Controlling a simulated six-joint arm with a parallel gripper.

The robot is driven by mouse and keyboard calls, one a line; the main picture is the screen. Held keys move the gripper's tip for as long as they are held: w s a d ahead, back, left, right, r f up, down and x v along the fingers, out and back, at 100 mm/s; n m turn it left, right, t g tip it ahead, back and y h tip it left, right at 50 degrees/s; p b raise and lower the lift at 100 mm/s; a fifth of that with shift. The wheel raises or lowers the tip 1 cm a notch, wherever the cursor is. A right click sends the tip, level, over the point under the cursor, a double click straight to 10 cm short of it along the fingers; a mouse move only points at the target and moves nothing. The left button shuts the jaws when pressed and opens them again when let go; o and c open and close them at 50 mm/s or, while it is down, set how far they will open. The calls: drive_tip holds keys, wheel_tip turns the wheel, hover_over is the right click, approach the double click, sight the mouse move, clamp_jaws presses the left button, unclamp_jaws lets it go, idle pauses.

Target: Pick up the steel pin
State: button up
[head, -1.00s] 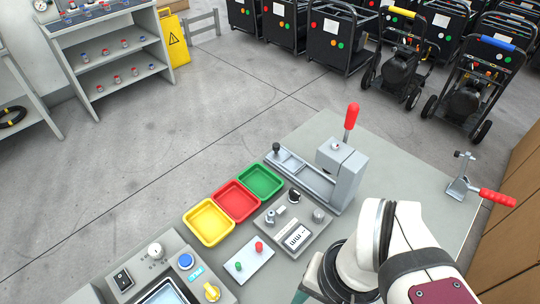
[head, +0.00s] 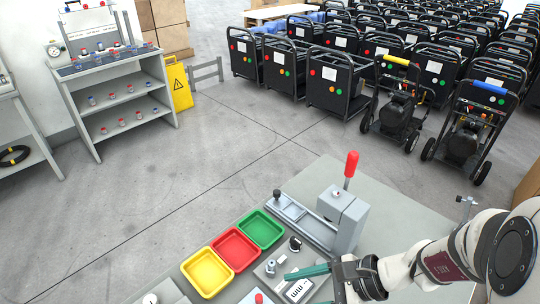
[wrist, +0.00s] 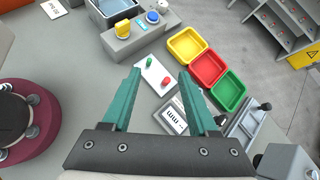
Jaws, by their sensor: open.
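My gripper (head: 302,288) is open and empty, its two teal fingers spread above the bench near the grey gauge box. In the wrist view my gripper (wrist: 159,73) has its fingers over the white plate with a red and a green button. No steel pin can be made out with certainty. A small grey metal cylinder (head: 271,267) stands upright on the gauge box (head: 299,290), which has a display reading mm. I cannot tell whether it is the pin. The right finger hides part of the gauge box in the wrist view.
Yellow (head: 207,272), red (head: 236,249) and green (head: 261,229) trays stand in a row left of the gauge box. A grey fixture (head: 343,220) with a red-handled lever rises behind it. A control box with knobs (wrist: 140,35) stands beyond the white plate (wrist: 153,76).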

sight(273, 264)
drive_tip(key=w+d+f+m+t, duration=0.5)
drive_tip(key=w+d+f+m, duration=0.1)
drive_tip(key=d+m, duration=0.1)
drive_tip(key=x, duration=1.5)
drive_tip(key=shift+a+f, duration=0.2)
drive_tip(key=shift+a, duration=0.2)
clamp_jaws()
